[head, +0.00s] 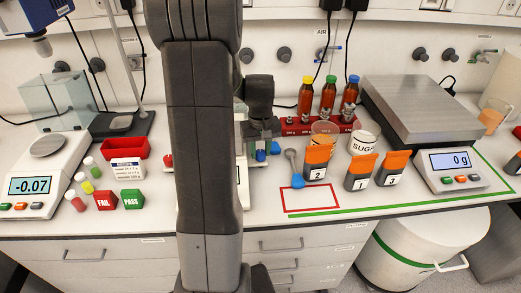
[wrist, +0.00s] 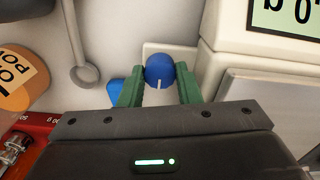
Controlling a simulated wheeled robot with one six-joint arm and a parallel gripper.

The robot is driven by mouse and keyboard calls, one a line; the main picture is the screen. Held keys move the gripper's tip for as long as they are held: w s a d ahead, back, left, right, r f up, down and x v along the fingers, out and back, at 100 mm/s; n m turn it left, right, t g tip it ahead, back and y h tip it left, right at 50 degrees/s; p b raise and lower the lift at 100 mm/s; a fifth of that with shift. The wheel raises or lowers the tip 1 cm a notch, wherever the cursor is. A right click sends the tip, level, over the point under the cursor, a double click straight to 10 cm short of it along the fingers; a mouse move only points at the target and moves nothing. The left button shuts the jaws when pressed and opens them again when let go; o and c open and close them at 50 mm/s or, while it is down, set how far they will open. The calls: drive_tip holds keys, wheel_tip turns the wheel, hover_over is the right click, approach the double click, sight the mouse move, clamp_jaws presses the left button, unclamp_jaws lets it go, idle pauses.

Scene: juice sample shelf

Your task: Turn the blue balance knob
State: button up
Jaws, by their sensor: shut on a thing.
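The blue balance knob (wrist: 160,68) sits on a small pale base beside a balance with a display (wrist: 285,14). A white line on the knob points toward the bottom of the wrist view. My gripper (wrist: 159,84) has its green fingers on both sides of the knob, shut on it. In the head view my gripper (head: 262,138) reaches down behind my arm, and the knob (head: 261,155) shows just below it. Most of this balance is hidden by my arm there.
A spoon (wrist: 84,72) and a blue piece (wrist: 116,90) lie near the fingers. A red rack (head: 292,129) with bottles stands behind. Orange-topped containers (head: 318,160) stand to the right.

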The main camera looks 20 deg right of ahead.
idle(0.4)
drive_tip(key=o, duration=1)
drive_tip(key=shift+c, duration=0.2)
